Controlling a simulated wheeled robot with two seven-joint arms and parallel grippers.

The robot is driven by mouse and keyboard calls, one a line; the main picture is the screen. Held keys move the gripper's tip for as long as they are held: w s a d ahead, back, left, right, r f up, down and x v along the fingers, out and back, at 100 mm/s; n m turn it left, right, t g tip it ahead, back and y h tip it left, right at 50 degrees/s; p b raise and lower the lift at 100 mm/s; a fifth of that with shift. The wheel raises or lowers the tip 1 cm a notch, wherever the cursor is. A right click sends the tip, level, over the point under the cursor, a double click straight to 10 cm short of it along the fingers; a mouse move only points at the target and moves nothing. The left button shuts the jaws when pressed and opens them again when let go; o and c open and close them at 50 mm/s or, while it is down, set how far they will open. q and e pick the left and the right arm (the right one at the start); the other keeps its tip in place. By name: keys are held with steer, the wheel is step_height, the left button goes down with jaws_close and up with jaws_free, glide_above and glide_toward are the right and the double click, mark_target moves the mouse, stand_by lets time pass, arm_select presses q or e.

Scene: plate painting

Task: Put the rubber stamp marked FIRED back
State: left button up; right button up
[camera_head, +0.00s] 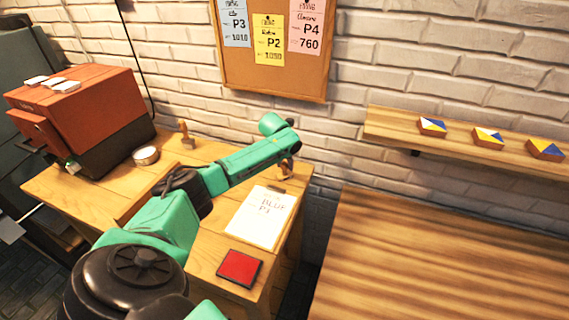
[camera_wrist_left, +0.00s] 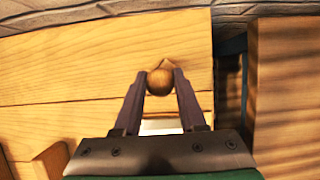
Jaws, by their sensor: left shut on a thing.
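My left gripper (camera_head: 288,158) is at the far right part of the wooden worktable. It is shut on the round wooden knob of a stamp (camera_wrist_left: 159,82), seen from above between the two dark fingers in the left wrist view. In the head view the stamp (camera_head: 285,171) shows just under the gripper, close to the tabletop; I cannot tell whether it touches. Its marking is hidden, so I cannot read whether it says FIRED. Another wooden-handled stamp (camera_head: 186,136) stands upright at the back of the table. My right gripper is not in view.
A paper sheet (camera_head: 262,217) with handwriting and a red ink pad (camera_head: 239,268) lie in front of the gripper. A round tin (camera_head: 146,156) and a red-brown kiln-like box (camera_head: 82,118) stand left. A wall shelf (camera_head: 465,137) holds painted tiles. A striped wooden table (camera_head: 430,260) is right.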

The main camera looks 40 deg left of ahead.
arm_select(q)
steer(key=o, duration=0.8)
steer(key=shift+c, duration=0.2)
steer(key=shift+o, duration=1.4)
steer(key=shift+r, duration=0.15)
steer(key=b+v, duration=0.1)
steer(key=v, duration=1.1)
steer(key=shift+d, duration=0.1)
